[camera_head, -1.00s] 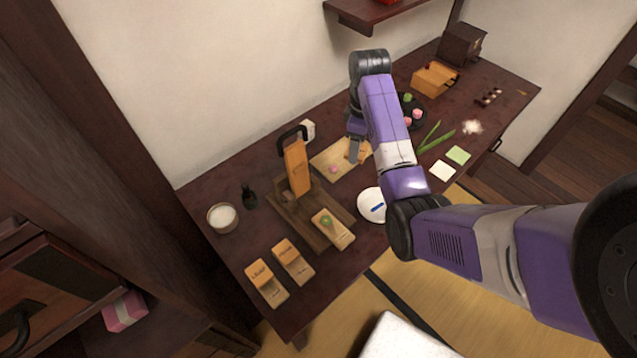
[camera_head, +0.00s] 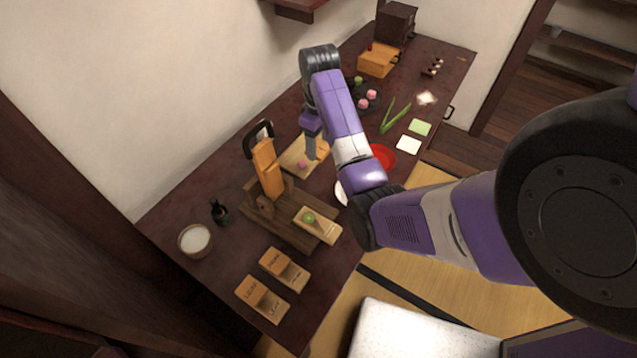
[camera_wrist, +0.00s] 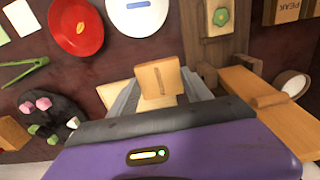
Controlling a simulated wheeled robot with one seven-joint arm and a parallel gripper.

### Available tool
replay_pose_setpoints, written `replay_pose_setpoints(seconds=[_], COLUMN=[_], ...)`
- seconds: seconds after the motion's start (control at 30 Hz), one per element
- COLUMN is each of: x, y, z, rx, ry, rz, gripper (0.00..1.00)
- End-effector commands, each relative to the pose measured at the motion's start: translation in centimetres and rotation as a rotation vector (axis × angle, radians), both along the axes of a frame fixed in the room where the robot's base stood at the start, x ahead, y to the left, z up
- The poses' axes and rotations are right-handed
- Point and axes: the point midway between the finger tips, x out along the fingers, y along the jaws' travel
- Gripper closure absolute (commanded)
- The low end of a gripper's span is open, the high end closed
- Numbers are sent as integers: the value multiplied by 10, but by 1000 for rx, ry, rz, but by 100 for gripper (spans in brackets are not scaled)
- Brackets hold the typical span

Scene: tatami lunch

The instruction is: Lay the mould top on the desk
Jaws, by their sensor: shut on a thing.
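A pale wooden block, apparently the mould top (camera_wrist: 157,80), is held between the two fingers of my gripper (camera_wrist: 158,90). A short groove shows on its face. In the head view my gripper (camera_head: 312,146) points down over the right end of a light wooden board (camera_head: 293,158), and the mould top (camera_head: 323,150) shows beside the finger. I cannot tell whether the block touches the board. A pink sweet (camera_head: 302,165) lies on the board. The dark desk (camera_head: 345,262) is below. An open mould base (camera_head: 316,226) with a green sweet sits at the wooden press.
The wooden press (camera_head: 267,170) with its upright lever stands left of my gripper. Two labelled moulds (camera_head: 263,299) (camera_head: 284,270), a white bowl (camera_head: 195,239) and a red plate (camera_head: 382,157) are on the desk. The front-right desk strip is bare.

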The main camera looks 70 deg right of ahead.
Motion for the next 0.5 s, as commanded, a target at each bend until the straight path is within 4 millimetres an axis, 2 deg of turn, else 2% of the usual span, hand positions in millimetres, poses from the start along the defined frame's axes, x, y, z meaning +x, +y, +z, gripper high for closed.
replay_pose_setpoints(seconds=[0.03,0.3,0.5], x=[-1,-1,0], y=[0,1,0], z=[-12,-73,-101], rx=[3,4,1], ry=[2,4,1], rz=[0,1,1], gripper=[88,88,88])
